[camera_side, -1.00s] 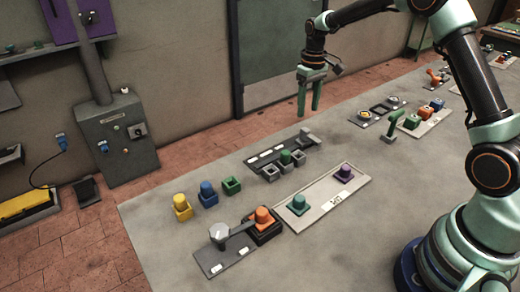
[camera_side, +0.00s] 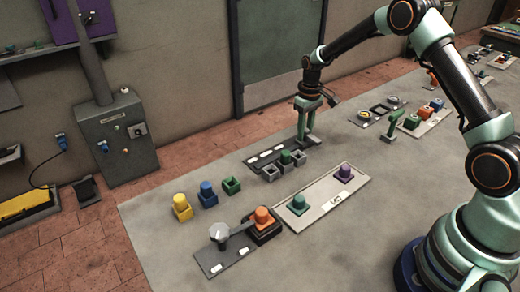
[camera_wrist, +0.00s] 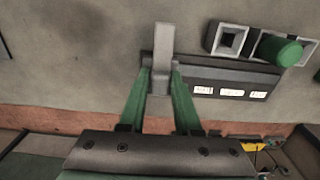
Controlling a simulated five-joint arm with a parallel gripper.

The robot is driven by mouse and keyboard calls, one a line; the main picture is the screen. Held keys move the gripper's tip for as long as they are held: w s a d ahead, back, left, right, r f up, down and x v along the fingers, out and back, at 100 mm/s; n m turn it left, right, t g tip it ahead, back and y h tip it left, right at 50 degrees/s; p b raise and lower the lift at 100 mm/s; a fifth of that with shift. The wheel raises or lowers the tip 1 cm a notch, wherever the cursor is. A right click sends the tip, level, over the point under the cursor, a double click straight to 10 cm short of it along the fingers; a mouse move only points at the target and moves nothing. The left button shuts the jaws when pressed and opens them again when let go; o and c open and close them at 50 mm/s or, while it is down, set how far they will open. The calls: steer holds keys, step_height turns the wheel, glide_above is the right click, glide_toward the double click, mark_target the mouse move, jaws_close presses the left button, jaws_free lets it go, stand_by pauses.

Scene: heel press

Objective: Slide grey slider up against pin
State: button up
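The grey slider (camera_wrist: 163,45) is an upright-looking grey bar at one end of a dark track (camera_wrist: 225,73) with white labels. In the side view the track (camera_side: 262,158) lies on the table, and the slider is largely hidden at its far right end by my gripper (camera_side: 306,140). In the wrist view my gripper (camera_wrist: 161,75) has its green fingers on either side of the slider, close against it, and looks shut on it. I cannot make out a distinct pin on the track.
Several small sockets stand beside the track, one with a green peg (camera_side: 286,156). A light tray (camera_side: 322,196) with teal and purple pegs lies in front. Bare table lies right of the track.

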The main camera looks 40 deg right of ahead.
jaws_close()
steer(key=shift+a, duration=0.1)
stand_by(1.1)
